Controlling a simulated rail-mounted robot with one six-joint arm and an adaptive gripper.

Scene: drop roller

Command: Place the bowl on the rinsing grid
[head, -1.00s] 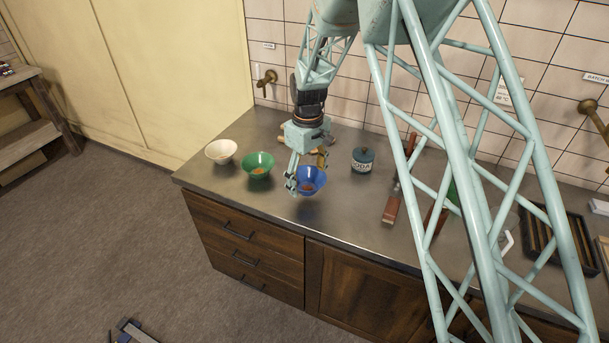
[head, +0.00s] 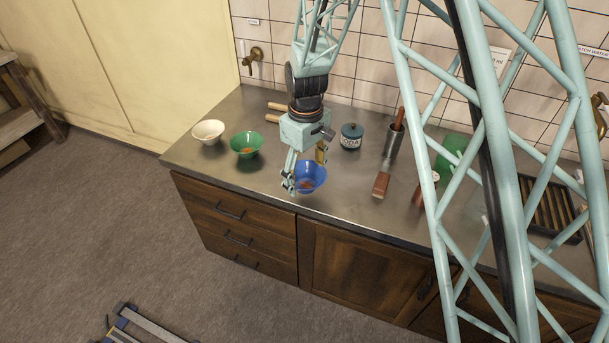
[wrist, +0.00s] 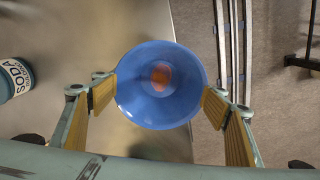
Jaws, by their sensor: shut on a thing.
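The blue bowl (head: 311,178) has an orange-red patch inside. My gripper (head: 305,172) is shut on it, with one finger on each side of its rim. The bowl is held above the counter near its front edge. In the wrist view the bowl (wrist: 160,105) sits between the two yellow finger pads, over the counter's edge. A dark slatted tray (head: 548,205), which looks like the rinsing grid, lies at the right of the counter, partly hidden by my arm and well away from the bowl.
A white bowl (head: 208,131) and a green bowl (head: 246,145) stand at the left. A soda jar (head: 351,137), a wooden-handled brush (head: 382,183) and a metal cup (head: 394,140) stand toward the middle. A green item (head: 452,150) is partly hidden behind my arm.

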